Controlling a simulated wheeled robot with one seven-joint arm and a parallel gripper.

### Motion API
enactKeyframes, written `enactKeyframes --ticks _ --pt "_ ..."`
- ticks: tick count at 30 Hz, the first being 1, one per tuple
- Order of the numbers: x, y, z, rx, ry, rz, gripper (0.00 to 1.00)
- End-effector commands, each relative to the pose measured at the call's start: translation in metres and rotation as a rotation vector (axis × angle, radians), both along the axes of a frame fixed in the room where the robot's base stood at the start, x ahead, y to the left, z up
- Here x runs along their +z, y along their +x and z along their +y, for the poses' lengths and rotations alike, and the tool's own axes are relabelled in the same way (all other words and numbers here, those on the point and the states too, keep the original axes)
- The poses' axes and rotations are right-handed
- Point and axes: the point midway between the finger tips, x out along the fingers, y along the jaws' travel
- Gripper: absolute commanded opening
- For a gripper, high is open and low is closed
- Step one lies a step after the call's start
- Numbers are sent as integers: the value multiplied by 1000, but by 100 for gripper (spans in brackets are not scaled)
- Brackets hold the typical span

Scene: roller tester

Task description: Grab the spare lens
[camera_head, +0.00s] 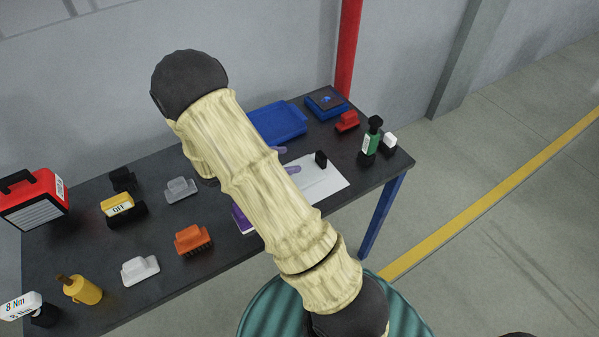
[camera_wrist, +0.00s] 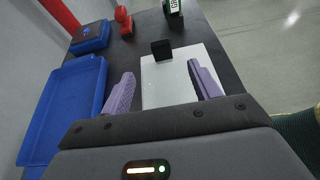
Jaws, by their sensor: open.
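I cannot tell for sure which object is the spare lens. Several small housings of similar shape lie on the dark table (camera_head: 250,250): a pale clear one (camera_head: 140,269), a grey translucent one (camera_head: 180,189), an orange one (camera_head: 193,240) and a red one (camera_head: 347,121). The red one also shows at the top of the wrist view (camera_wrist: 123,21). My gripper (camera_wrist: 163,88) has purple fingers spread wide with nothing between them, above the white sheet (camera_wrist: 165,75). In the head view my arm hides most of it and part of the table.
A small black block (camera_wrist: 161,49) stands on the sheet. A blue tray (camera_head: 278,122) and a blue box (camera_head: 326,103) are at the back. A red case (camera_head: 33,198) and yellow bottle (camera_head: 83,290) stand left.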

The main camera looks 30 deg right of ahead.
Motion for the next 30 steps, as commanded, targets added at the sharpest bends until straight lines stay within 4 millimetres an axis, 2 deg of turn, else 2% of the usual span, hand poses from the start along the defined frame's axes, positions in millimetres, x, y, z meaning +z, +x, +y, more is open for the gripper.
enactKeyframes --ticks 10,14,23,26,30 --pt "-22 0 -54 -1 0 2 62" --pt "-25 1 -61 0 1 0 62" --pt "-26 1 -62 0 1 0 62" --pt "-29 0 -69 -3 1 1 62" --pt "-36 0 -89 -2 1 2 62"
